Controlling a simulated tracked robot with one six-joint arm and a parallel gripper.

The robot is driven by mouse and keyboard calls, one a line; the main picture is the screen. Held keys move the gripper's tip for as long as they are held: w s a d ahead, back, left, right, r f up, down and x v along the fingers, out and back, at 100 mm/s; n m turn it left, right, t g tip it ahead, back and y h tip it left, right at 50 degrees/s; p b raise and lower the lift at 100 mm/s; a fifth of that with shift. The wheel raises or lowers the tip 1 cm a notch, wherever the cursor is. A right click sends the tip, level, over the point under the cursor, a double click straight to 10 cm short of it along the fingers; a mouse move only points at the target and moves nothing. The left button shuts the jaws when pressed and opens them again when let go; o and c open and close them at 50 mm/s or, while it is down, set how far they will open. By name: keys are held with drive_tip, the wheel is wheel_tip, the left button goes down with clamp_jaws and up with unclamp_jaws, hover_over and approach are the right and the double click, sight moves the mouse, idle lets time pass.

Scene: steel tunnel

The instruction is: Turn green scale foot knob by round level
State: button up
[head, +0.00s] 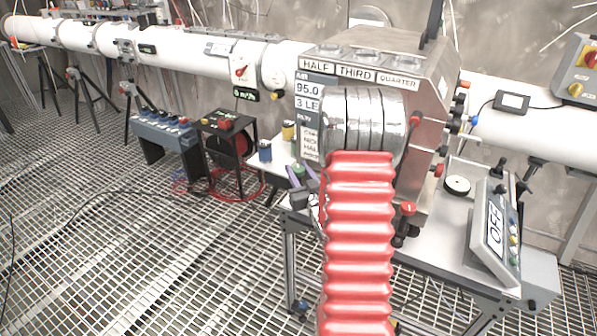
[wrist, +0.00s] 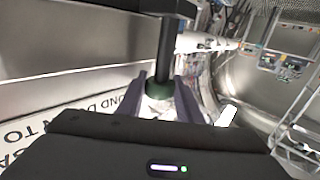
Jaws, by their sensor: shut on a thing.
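The green foot knob (wrist: 158,88) sits at the lower end of a dark upright post in the wrist view. My gripper (wrist: 160,82) has its two purple-grey fingers on either side of the knob and is shut on it. In the head view my gripper (head: 301,173) is at the left of the steel machine, and the knob there is small and hard to make out. A round white-faced disc with a dark rim (head: 457,185), which looks like the round level, lies on the bench right of the machine. Its bubble is too small to read.
A red ribbed hose (head: 358,245) hangs in front of the steel machine (head: 375,60), right of my gripper. A tilted panel reading OFF (head: 494,232) stands at the bench's right. Yellow (head: 289,130) and blue (head: 265,151) cans stand left of the machine. Grating floor lies open at left.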

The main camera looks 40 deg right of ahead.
drive_tip(key=shift+r+m+g+h, duration=0.1)
drive_tip(key=shift+m+g+h, duration=0.4)
drive_tip(key=shift+m+h, duration=0.45)
drive_tip(key=o, duration=0.8)
drive_tip(key=shift+c, duration=0.2)
drive_tip(key=shift+s+a, duration=0.1)
